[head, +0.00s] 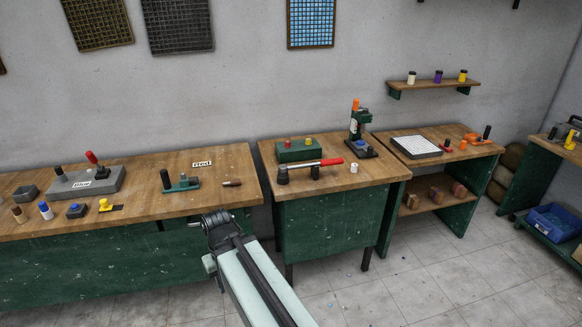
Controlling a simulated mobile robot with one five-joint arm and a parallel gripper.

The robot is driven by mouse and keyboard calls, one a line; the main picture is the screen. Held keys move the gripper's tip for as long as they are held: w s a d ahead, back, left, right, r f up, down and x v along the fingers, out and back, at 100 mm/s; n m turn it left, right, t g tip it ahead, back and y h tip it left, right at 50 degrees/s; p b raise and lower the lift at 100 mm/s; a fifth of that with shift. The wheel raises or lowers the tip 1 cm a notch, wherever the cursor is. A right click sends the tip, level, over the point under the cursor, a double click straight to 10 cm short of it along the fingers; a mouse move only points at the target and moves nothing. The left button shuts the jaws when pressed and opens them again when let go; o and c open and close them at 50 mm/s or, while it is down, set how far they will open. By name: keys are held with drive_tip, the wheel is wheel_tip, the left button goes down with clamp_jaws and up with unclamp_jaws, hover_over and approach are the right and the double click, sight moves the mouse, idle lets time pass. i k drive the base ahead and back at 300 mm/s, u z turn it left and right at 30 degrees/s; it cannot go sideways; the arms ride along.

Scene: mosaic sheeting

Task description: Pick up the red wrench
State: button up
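A long tool with a red grip, a pale metal shaft and a dark head end lies on the middle bench; it is the best match for the red wrench (330,162). It lies near the front of the bench top, over or against small dark upright pieces; I cannot tell whether they belong to it. My arm reaches up from the bottom of the head view. Its dark end, my gripper (217,222), is in front of the left bench, to the left of and nearer than the wrench, apart from it. Its fingers are too small and dark to tell open from shut.
The middle bench (262,150) also holds a green box (297,150), a green press (359,130) and a white cylinder (354,168). The left bench (225,160) carries a red-handled lever tool (92,158) and small parts. Floor (420,285) at right is mostly clear.

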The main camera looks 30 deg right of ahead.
sight(283, 169)
drive_tip(key=u, duration=0.1)
drive_tip(key=i, duration=1.5)
drive_tip(key=z, duration=0.1)
